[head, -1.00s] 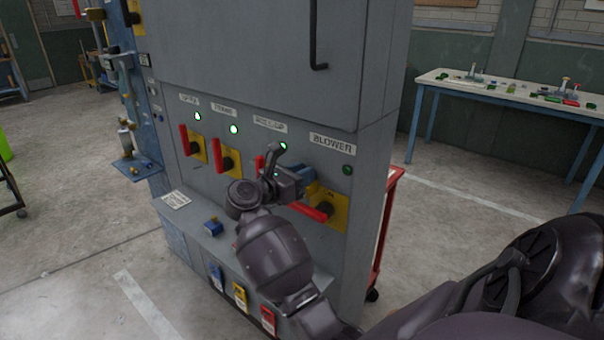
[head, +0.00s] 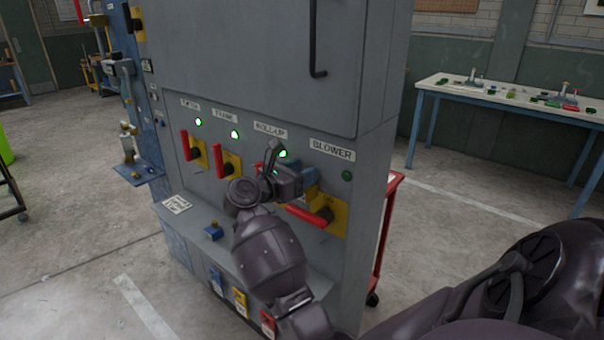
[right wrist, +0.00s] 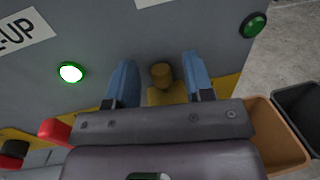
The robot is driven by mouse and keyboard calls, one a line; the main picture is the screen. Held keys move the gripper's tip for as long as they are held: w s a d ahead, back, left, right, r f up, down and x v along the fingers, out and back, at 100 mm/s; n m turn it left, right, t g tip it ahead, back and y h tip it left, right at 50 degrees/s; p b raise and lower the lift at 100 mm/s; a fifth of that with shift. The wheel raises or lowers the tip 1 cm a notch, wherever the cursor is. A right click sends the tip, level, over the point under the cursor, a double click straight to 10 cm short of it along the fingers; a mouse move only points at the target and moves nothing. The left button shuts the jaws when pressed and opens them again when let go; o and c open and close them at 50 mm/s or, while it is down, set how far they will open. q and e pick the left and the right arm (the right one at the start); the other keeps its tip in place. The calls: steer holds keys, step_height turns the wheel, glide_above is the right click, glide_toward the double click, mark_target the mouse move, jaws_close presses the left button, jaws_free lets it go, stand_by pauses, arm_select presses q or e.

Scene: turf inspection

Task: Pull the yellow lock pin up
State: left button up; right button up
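The yellow lock pin (right wrist: 161,76) shows in the right wrist view as a dull yellow knob on a yellow block, at the blower switch's yellow plate (head: 338,213). My right gripper (right wrist: 160,68) is open, with one blue finger on each side of the pin and a small gap visible on both sides. In the head view the right gripper (head: 308,178) is just above the red blower handle (head: 309,215) and hides the pin. My left gripper is not in view.
The grey cabinet (head: 240,60) has other red handles on yellow plates to the left and a ledge (head: 250,245) below. A green button (right wrist: 253,25) sits near the cabinet's right edge. A red cart (head: 385,235) stands behind on the right.

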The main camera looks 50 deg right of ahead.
steer(key=shift+f, duration=0.15)
steer(key=shift+w+a, duration=0.1)
steer(key=shift+a, duration=0.4)
steer(key=a, duration=0.9)
steer(key=shift+w+a+b, duration=0.3)
steer(key=shift+a+b, duration=0.1)
steer(key=shift+b, duration=0.05)
